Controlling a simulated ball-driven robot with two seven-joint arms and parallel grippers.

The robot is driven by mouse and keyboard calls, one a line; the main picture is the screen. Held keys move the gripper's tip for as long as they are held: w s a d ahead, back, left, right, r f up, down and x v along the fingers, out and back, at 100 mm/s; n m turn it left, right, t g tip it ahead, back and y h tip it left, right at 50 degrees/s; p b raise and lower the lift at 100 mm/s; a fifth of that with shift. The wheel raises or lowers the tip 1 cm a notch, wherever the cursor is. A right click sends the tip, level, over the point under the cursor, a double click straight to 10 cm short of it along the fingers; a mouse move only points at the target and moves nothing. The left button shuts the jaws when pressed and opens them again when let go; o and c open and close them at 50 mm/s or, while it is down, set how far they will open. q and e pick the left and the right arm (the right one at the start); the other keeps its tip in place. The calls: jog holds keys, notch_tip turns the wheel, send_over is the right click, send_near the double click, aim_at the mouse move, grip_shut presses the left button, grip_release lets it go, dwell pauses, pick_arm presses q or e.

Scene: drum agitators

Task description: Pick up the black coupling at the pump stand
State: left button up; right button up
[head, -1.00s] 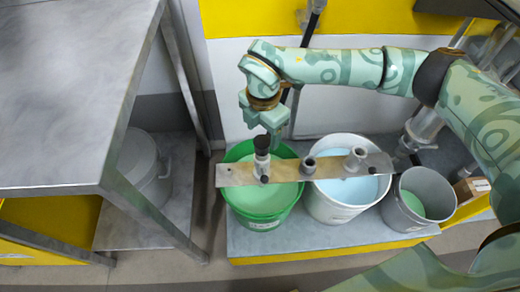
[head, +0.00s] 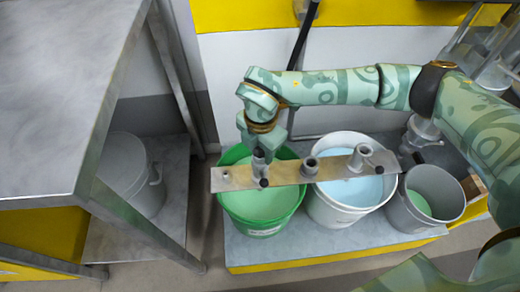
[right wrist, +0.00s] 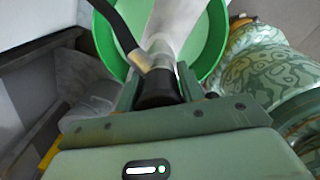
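The black coupling (right wrist: 157,90) shows in the right wrist view between the fingers of my right gripper (right wrist: 160,92), with a brass-coloured ferrule and a black hose running from it. I see no clear gap beside it, but cannot tell whether the fingers press on it. In the head view my right gripper (head: 262,148) points down over the left grey post (head: 259,165) of the pump stand's metal bar (head: 232,178); the coupling is hidden there by the gripper. My left gripper is not in view.
Below the bar stand a green bucket (head: 262,228), a white bucket (head: 330,217) with blue liquid, and a grey bucket (head: 440,218). A grey table (head: 60,100) fills the left. A black hose (head: 304,35) hangs behind my arm.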

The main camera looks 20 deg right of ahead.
jog(key=shift+c, duration=0.3)
jog(key=shift+r+p, duration=0.35)
jog(key=shift+r, duration=0.1)
notch_tip(320, 180, up, 3)
jog(key=shift+w+f+p, duration=0.1)
jog(key=shift+p, duration=1)
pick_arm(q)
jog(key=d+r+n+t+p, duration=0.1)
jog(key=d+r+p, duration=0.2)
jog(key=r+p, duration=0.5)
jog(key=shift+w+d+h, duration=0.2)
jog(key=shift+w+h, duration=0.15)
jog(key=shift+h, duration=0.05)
pick_arm(e)
jog(key=s+r, duration=0.9)
jog(key=s, duration=0.5)
jog(key=shift+a+r, duration=0.15)
jog(key=shift+a, duration=0.25)
pick_arm(q)
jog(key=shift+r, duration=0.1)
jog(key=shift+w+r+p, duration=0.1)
jog(key=shift+p, duration=0.25)
